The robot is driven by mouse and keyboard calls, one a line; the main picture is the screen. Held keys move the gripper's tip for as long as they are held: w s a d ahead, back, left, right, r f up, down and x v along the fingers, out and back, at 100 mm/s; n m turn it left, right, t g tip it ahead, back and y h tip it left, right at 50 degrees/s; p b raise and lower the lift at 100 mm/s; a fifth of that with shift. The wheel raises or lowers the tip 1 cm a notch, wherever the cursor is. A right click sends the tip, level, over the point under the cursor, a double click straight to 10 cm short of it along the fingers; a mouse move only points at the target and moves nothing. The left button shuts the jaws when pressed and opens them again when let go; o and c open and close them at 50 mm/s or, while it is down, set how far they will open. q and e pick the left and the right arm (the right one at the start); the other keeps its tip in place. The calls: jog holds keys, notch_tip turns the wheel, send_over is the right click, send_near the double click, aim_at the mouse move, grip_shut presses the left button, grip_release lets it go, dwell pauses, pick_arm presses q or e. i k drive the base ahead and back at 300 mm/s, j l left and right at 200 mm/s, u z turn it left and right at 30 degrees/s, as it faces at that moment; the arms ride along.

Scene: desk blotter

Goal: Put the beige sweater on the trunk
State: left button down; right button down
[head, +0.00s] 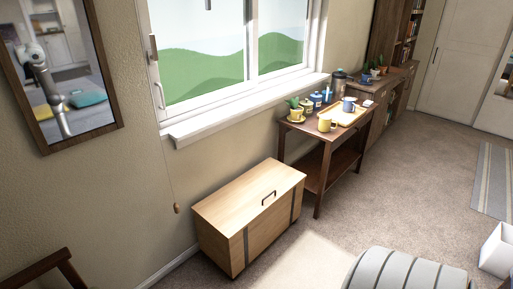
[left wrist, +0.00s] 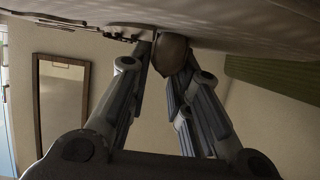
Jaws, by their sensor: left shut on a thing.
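The trunk (head: 250,205) is a light wooden box with a dark handle on its closed lid and dark straps on its front. It stands on the carpet against the wall below the window, and its top is bare. In the left wrist view my left gripper (left wrist: 170,62) is shut on a beige, rounded bunch, which looks like part of the beige sweater (left wrist: 173,52). The rest of the sweater cannot be made out. Neither gripper shows directly in the head view, and my right gripper is in neither view.
A dark side table (head: 325,140) right of the trunk carries mugs, a tray and a potted plant. A grey striped rounded thing (head: 410,270) is at the bottom. A framed mirror (head: 62,70) hangs at left; a dark wooden piece (head: 45,265) is below it. Carpet before the trunk is clear.

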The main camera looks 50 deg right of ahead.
aim_at(267, 175)
jog(key=k+z, duration=0.15)
jog(key=z, duration=0.25)
jog(key=k+l+z, duration=0.1)
jog(key=z, duration=0.3)
jog(key=i+l+z, duration=0.2)
jog(key=l+z, duration=0.25)
jog(key=i+l+z, duration=0.2)
jog(key=z, duration=0.25)
jog(key=i+l, duration=0.25)
jog(key=i, duration=0.25)
jog(key=i+l, duration=0.25)
jog(key=i, duration=0.3)
jog(key=i+l, duration=0.25)
jog(key=i, duration=0.25)
jog(key=i+l, duration=0.25)
jog(key=i, duration=0.25)
